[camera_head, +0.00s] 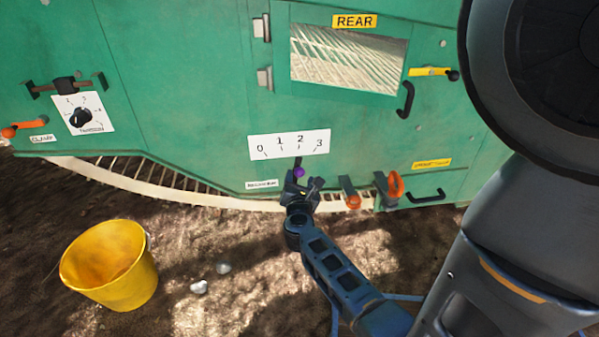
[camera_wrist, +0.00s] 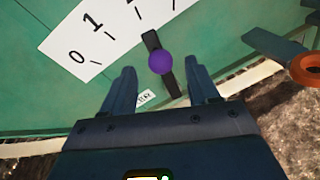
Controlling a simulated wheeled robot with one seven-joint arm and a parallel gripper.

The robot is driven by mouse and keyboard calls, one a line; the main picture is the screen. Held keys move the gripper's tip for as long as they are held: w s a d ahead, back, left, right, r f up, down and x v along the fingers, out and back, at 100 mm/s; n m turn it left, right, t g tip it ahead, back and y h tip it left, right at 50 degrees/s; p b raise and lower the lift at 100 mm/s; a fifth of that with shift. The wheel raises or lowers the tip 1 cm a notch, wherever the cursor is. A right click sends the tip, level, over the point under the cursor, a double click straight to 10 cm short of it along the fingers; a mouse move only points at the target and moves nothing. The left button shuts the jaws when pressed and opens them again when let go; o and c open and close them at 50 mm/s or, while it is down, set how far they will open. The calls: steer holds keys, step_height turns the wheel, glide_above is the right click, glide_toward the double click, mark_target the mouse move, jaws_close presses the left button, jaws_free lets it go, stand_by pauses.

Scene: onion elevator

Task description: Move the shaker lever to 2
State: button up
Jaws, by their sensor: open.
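The shaker lever (camera_head: 299,172) is a dark bar with a purple knob, in front of the green machine below a white scale plate (camera_head: 288,145) marked 0 to 3. In the head view the lever's upper end lies below the plate, just under the 2. In the wrist view the purple knob (camera_wrist: 161,62) sits ahead of and between my two fingers. My gripper (camera_head: 304,184) is open, with a finger on each side of the lever and gaps to both.
An orange-handled lever (camera_head: 396,186) and an orange knob (camera_head: 353,202) are close to the right of my gripper. A black handle (camera_head: 426,196) is farther right. A yellow bucket (camera_head: 110,264) stands on the soil at left. The soil between bucket and machine is mostly open.

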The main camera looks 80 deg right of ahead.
steer(key=shift+s+a+r, duration=0.1)
steer(key=shift+a, duration=0.6)
steer(key=shift+s+a+r, duration=0.1)
steer(key=shift+a, duration=0.55)
steer(key=a+r+n+t+y, duration=0.2)
steer(key=a+n+t, duration=0.2)
steer(key=a+n, duration=0.45)
steer(key=w+a+r+n+t+y, duration=0.1)
steer(key=a+r+n+t, duration=0.25)
steer(key=a+n, duration=0.55)
steer(key=a+r+n+t+y, duration=0.2)
steer(key=a+n+t, duration=0.2)
steer(key=a+n, duration=0.55)
steer(key=s+a+r+n+t+y, duration=0.1)
steer(key=s+a+r+n+y, duration=0.3)
steer(key=n, duration=0.6)
steer(key=s+a+r+n+y, duration=0.25)
steer(key=a+n, duration=0.35)
steer(key=n, duration=0.3)
steer(key=s+a+r+n+t+y, duration=0.15)
steer(key=a+r+n+y, duration=0.3)
steer(key=n, duration=0.55)
step_height(320, 180, up, 28)
steer(key=a+g+p, duration=0.1)
steer(key=p, duration=2.8)
steer(key=shift+s+n, duration=0.4)
steer(key=shift+s, duration=0.05)
steer(key=shift+a, duration=0.1)
